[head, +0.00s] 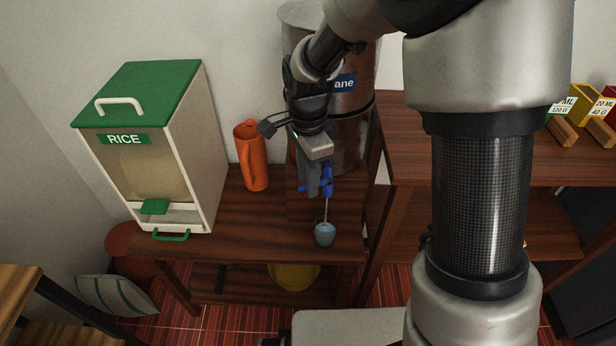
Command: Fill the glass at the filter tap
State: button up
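The filter (350,130) is a tall metal cylinder with a partly hidden blue label, standing at the back of the wooden table. Its blue tap (328,181) is low at the front. A small blue-grey glass (325,235) stands upright near the table's front edge, below the tap. A thin pale line, looking like a water stream, runs from the tap down to the glass. The level inside is too small to tell. My gripper (314,188) points down just left of the tap, close to or touching it. The gap between its fingers cannot be made out.
A white rice dispenser (190,150) with a green lid and an orange jug (251,156) stand left of the filter. A higher wooden shelf (400,150) adjoins on the right. A yellow bowl (294,275) sits below. The tabletop (245,232) left of the glass is clear.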

jog(key=shift+r, duration=0.1)
notch_tip(320, 180, up, 17)
jog(key=p, duration=0.3)
jog(key=shift+r, duration=0.1)
